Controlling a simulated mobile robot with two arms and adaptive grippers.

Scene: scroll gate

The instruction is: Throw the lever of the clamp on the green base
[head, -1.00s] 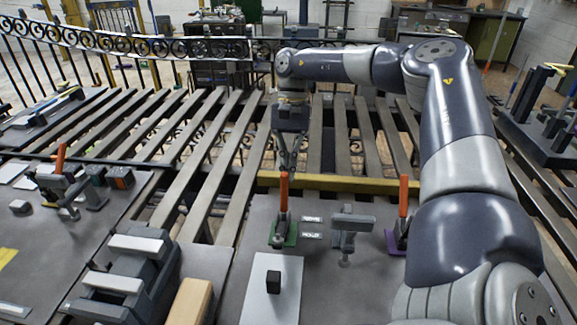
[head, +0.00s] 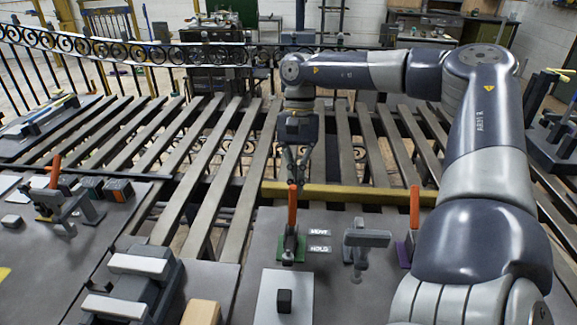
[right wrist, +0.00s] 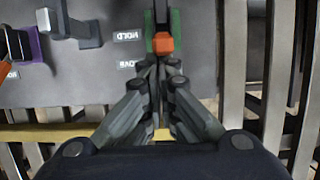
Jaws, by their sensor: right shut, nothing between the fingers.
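The clamp on the green base (head: 301,251) stands on the grey board, with its orange lever (head: 292,208) pointing up. In the right wrist view the lever's orange tip (right wrist: 163,43) is just beyond the fingertips, with the green base (right wrist: 178,28) under it. My right gripper (head: 296,181) is shut and empty, pointing down at the far side of the lever's top. The fingertips (right wrist: 158,64) are very close to the lever; I cannot tell whether they touch it. My left gripper is not in view.
To the right are a grey T-shaped post (head: 366,240) and a clamp with an orange lever (head: 414,208) on a purple base (head: 402,254). A black block (head: 284,301) sits on a white plate (head: 267,296) in front. A yellow bar (head: 350,194) runs behind the board.

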